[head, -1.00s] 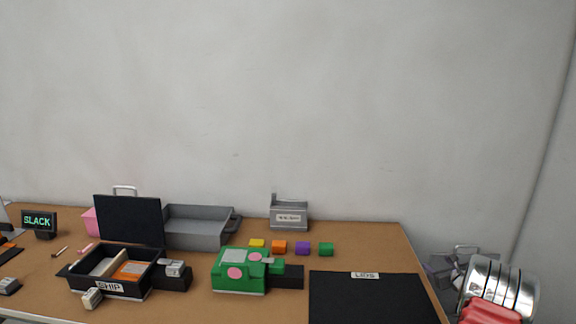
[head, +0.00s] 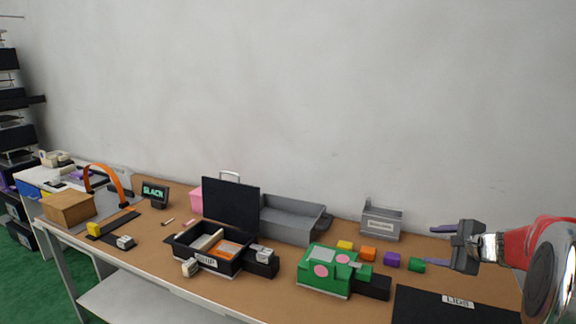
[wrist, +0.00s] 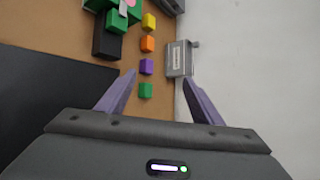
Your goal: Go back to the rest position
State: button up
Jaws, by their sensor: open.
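My gripper (head: 440,247) is at the right of the head view, above the right end of the table, with its purple fingers apart and nothing between them. In the wrist view the two fingers (wrist: 160,88) are spread wide. A green cube (head: 417,265) appears just left of and below the fingers in the head view. In the wrist view the green cube (wrist: 145,90) lies on the table near the left finger. My red and silver arm link covers part of the right side of the head view.
The brown table (head: 150,255) carries a black SHIP box (head: 205,262), a green box (head: 325,283), a grey tray (head: 290,232), a SLACK display (head: 155,195) and a black LIDS mat (head: 440,309). Yellow, orange and purple cubes sit in a row. A grey labelled holder (head: 382,220) stands behind.

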jog(key=s+a+r+n+g, duration=0.15)
jog(key=s+a+n, duration=0.25)
jog(key=a, duration=0.4)
jog(key=s+a+r+n+g+y, duration=0.1)
jog(key=s+a+r+n, duration=0.15)
jog(key=s+a, duration=0.4)
jog(key=s+a+r+n+g, duration=0.1)
jog(key=s+a+n, duration=0.25)
jog(key=a, duration=0.55)
jog(key=s+a+f+n+h, duration=0.1)
jog(key=s+a+n, duration=0.1)
jog(key=s+n, duration=0.2)
jog(key=s+a+f+n+g+h, duration=0.1)
jog(key=s+a+n, duration=0.1)
jog(key=s, duration=0.8)
jog(key=s+a+n+g+h, duration=0.1)
jog(key=s+a+n, duration=0.1)
jog(key=s+n, duration=0.3)
jog(key=shift+s+a+f+n, duration=0.3)
jog(key=shift+s+f, duration=0.1)
jog(key=shift+s, duration=0.65)
jog(key=shift+c, duration=0.4)
